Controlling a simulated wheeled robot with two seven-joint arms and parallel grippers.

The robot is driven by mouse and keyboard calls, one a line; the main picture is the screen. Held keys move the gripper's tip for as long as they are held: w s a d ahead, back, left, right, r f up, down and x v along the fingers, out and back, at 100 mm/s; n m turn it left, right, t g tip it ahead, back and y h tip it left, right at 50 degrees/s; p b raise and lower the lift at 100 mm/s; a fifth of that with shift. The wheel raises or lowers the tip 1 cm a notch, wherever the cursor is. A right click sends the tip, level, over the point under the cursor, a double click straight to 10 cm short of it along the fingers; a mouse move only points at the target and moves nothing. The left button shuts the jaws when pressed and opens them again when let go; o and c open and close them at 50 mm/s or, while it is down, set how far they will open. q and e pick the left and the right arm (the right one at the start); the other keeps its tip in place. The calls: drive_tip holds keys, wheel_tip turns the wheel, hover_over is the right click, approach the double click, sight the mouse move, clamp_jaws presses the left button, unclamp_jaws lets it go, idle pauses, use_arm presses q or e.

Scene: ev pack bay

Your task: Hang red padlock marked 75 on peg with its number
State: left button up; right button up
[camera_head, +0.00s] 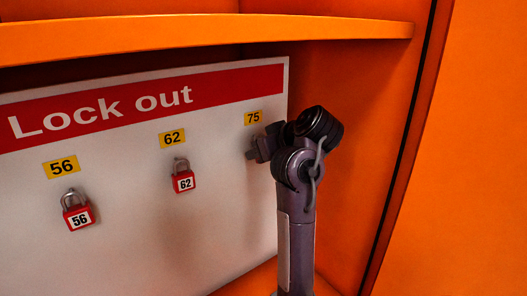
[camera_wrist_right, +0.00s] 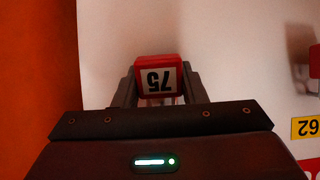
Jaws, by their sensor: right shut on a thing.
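The red padlock marked 75 (camera_wrist_right: 155,66) is between the two fingers of my right gripper (camera_wrist_right: 157,88), its white number label upside down in the wrist view. The gripper is shut on it. In the head view my right gripper (camera_head: 259,149) is at the board just below the yellow 75 label (camera_head: 253,118). My wrist hides the padlock there. The peg under the 75 label is hidden too, so I cannot tell whether the shackle is on it. My left gripper is not in view.
The white lock out board (camera_head: 130,240) also carries red padlocks 56 (camera_head: 78,211) and 62 (camera_head: 183,178), hanging under their yellow labels. An orange shelf (camera_head: 200,32) runs above. An orange side wall (camera_head: 365,130) stands right of my arm.

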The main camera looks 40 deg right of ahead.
idle(0.3)
drive_tip(key=o, duration=1.2)
drive_tip(key=shift+c, duration=0.2)
drive_tip(key=shift+s, duration=0.1)
drive_tip(key=shift+s+r, duration=0.2)
drive_tip(key=p+v, duration=0.4)
drive_tip(key=v, duration=0.3)
